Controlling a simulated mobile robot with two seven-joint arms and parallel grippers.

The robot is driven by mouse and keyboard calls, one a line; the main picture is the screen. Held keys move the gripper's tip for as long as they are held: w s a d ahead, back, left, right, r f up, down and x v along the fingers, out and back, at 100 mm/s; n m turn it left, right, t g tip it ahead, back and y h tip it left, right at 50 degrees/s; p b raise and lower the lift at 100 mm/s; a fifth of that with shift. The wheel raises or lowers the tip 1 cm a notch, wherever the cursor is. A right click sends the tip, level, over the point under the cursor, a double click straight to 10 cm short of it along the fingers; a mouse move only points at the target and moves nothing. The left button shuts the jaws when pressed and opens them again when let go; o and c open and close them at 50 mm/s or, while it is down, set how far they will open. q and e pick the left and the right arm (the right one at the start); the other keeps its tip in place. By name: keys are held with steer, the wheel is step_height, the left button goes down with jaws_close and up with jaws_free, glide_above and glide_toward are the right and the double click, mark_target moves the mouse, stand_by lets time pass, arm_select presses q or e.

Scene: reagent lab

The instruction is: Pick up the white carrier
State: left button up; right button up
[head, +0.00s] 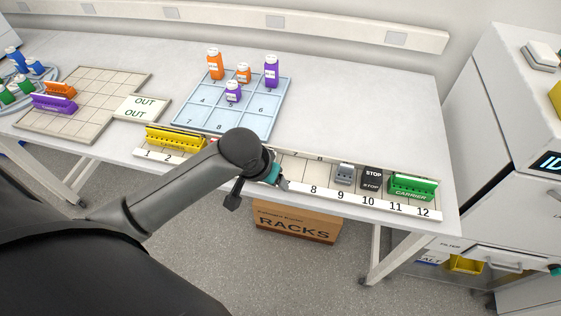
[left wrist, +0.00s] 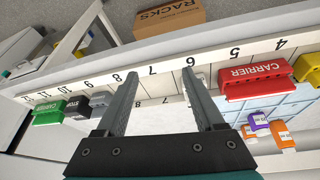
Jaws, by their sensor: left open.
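My left gripper (head: 283,183) is above the numbered rail at the table's front edge, and my arm hides part of the rail in the head view. In the left wrist view my left gripper (left wrist: 160,75) is open, its fingers apart over the slots around 6 and 7, with nothing seen held between them. A small pale patch (left wrist: 204,78) shows beside the right finger, largely hidden by it; I cannot tell whether it is the white carrier. No white carrier is clearly visible in either view. My right gripper is not in view.
A red carrier (left wrist: 255,80) stands right of the fingers in the wrist view. A yellow carrier (head: 175,138), grey block (head: 344,173), black STOP block (head: 372,178) and green carrier (head: 411,187) occupy other slots. A blue grid tray (head: 195,110) with bottles stands behind the rail.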

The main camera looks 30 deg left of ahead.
arm_select(q)
steer(key=w+a+r+n+y+p, duration=0.1)
steer(key=w+a+r, duration=0.15)
steer(key=r, duration=0.35)
steer(key=w+a+r+n+p, duration=0.1)
steer(key=a+r, duration=0.2)
steer(key=r, duration=0.2)
steer(key=shift+b+x, duration=1.45)
steer(key=shift+x, duration=5.9)
steer(key=shift+d, duration=0.15)
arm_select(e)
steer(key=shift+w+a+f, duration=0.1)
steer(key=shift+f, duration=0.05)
arm_select(q)
jaws_close()
